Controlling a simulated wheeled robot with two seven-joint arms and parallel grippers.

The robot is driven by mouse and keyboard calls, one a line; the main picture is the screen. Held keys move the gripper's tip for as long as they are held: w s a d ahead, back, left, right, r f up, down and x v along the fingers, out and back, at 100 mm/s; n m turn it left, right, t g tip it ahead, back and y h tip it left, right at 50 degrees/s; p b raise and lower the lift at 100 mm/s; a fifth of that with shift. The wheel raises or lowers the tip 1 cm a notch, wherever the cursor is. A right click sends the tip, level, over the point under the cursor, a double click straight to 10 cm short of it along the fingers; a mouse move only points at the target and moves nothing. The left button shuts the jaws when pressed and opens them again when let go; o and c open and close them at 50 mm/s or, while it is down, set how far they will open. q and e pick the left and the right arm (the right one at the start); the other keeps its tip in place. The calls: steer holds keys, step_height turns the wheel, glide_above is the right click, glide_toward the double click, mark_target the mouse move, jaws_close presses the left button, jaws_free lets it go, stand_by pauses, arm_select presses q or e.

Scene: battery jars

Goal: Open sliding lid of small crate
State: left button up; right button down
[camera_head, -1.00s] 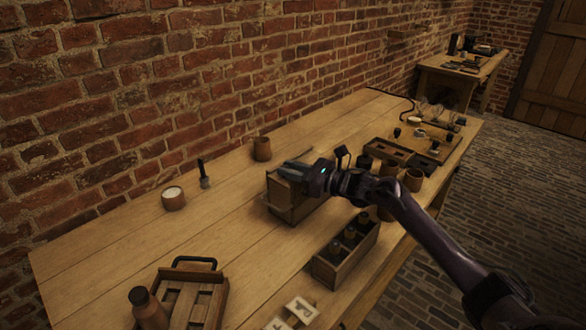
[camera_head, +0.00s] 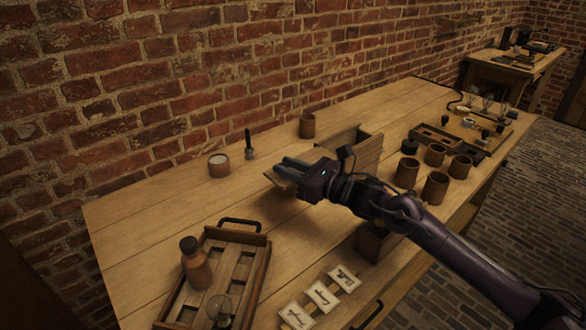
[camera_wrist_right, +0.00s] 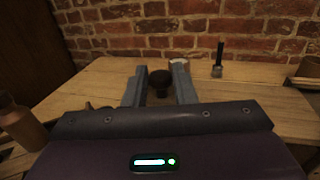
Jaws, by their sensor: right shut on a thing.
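The small wooden crate (camera_head: 368,153) stands on the bench, its top showing a dark opening. My right gripper (camera_head: 284,168) is left of the crate and shut on the lid's dark knob (camera_wrist_right: 160,79), which shows between the fingers in the right wrist view. The lid (camera_head: 279,182), a thin wooden panel, is under the fingertips and clear of the crate to its left. Most of the lid is hidden by the gripper. My left gripper is not in view.
A bottle (camera_head: 196,263) and a wooden tray (camera_head: 262,262) stand at the front left. Picture cards (camera_head: 322,296) lie at the front. Several brown cups (camera_head: 436,187) stand right of my arm. A white-topped jar (camera_head: 219,166) and a mug (camera_head: 307,125) are near the wall.

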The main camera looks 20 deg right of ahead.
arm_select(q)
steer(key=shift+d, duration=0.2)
arm_select(e)
steer(key=c, duration=1.2)
jaws_free()
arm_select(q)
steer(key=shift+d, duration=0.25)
arm_select(e)
steer(key=shift+s+d+f, duration=0.15)
steer(key=shift+s+d, duration=0.05)
steer(key=shift+s, duration=0.05)
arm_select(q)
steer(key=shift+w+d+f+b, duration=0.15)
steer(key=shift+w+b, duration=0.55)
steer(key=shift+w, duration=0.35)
arm_select(e)
steer(key=v, duration=0.7)
steer(key=shift+s, duration=0.1)
